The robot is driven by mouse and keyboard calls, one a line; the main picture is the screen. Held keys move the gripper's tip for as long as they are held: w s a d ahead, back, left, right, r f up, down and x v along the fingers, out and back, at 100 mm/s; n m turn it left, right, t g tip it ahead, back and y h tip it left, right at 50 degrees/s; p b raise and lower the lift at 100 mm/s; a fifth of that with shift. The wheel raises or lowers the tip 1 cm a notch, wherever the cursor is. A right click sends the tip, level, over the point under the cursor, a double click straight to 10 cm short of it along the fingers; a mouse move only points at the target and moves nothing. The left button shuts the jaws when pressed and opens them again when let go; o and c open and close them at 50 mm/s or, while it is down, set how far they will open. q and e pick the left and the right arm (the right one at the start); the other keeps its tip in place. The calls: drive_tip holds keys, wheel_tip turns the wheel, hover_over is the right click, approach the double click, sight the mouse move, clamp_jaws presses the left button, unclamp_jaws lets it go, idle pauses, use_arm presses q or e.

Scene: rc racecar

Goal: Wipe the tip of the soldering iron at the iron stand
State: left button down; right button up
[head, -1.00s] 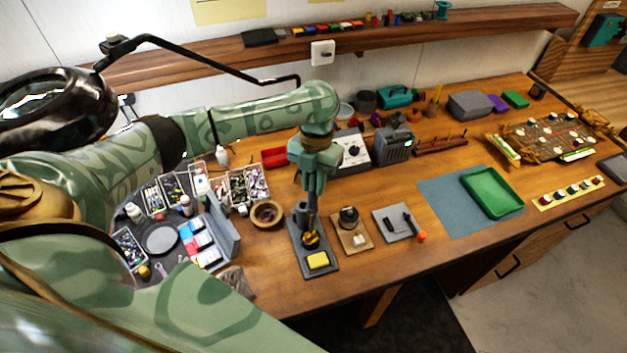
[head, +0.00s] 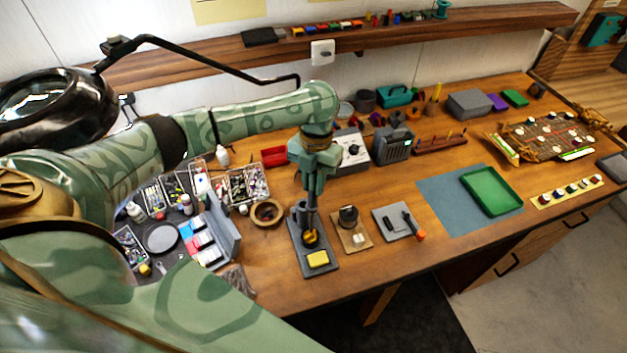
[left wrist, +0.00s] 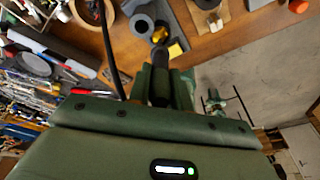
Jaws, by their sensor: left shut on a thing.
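The iron stand (head: 322,271) is a dark grey plate with a holder at its back, a yellow sponge (head: 317,259) at its front and a round brass-coloured tip cleaner (head: 311,239) between them. My left gripper (head: 311,188) is above the stand, pointing down, shut on the soldering iron (head: 311,218). The iron is roughly upright, and its lower end is at the brass cleaner; I cannot tell whether it touches. In the left wrist view the iron's dark handle (left wrist: 160,88) is between the fingers, with the brass cleaner (left wrist: 160,35) and sponge (left wrist: 175,50) beyond. My right gripper is out of view.
A wooden base with a solder spool (head: 348,217) stands just right of the stand, then a grey pad with a tool (head: 395,223). A round wooden bowl (head: 267,213) is to the left. The soldering station (head: 352,151) is behind. A blue mat (head: 440,205) holds a green tray.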

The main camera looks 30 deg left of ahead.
use_arm(q)
drive_tip(key=shift+f, duration=0.55)
idle(0.8)
drive_tip(key=shift+p, duration=0.55)
idle(2.8)
idle(0.5)
